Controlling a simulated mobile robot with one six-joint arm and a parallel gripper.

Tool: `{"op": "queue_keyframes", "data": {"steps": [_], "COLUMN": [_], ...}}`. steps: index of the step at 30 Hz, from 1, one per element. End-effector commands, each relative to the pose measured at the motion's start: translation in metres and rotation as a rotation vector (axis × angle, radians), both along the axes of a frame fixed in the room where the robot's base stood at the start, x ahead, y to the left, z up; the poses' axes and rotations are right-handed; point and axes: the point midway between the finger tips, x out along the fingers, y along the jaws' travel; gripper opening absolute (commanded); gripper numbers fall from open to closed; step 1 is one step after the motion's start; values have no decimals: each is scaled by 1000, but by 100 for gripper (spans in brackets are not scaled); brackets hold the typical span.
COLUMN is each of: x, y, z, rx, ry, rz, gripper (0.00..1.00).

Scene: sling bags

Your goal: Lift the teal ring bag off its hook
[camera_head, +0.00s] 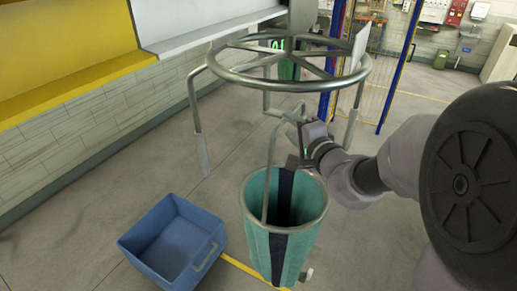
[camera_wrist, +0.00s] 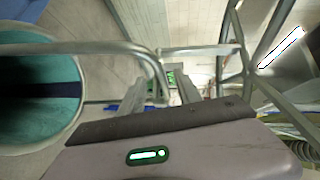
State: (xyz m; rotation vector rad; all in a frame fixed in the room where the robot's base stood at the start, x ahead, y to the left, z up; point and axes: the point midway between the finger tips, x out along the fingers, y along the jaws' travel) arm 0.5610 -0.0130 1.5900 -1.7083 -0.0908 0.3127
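The teal ring bag (camera_head: 257,232) has a metal rim and a dark vertical band, and hangs upright below the metal carousel. A bent metal rod (camera_head: 269,165) rises from its mouth to beside my gripper (camera_head: 300,120). In the wrist view, the bag's open mouth (camera_wrist: 35,110) fills the left side. The rod (camera_wrist: 95,47) runs right from there and bends near my gripper (camera_wrist: 172,80). My fingers look apart, with a gap between them. The bend overlaps the left finger in the picture, and I cannot tell whether they touch. The hook's contact with the bag is not clear.
The round metal carousel (camera_head: 228,76) with spokes and hanging arms stands above the bag. A blue bin (camera_head: 140,248) lies on the floor to the left. A yellow and grey ledge (camera_head: 75,80) runs along the left wall. Blue posts (camera_head: 398,68) stand behind.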

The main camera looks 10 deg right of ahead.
Motion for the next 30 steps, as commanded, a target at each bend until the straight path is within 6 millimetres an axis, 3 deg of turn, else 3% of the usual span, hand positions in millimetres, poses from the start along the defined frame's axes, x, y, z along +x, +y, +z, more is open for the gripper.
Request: {"op": "queue_keyframes", "data": {"steps": [4, 11, 17, 30], "x": [21, 23, 23, 22], "y": [5, 5, 5, 5], "z": [-1, -3, -3, -3], "rx": [1, 0, 0, 0], "ry": [1, -1, -1, 1], "rz": [1, 0, 0, 1], "gripper": [40, 40, 0, 0]}}
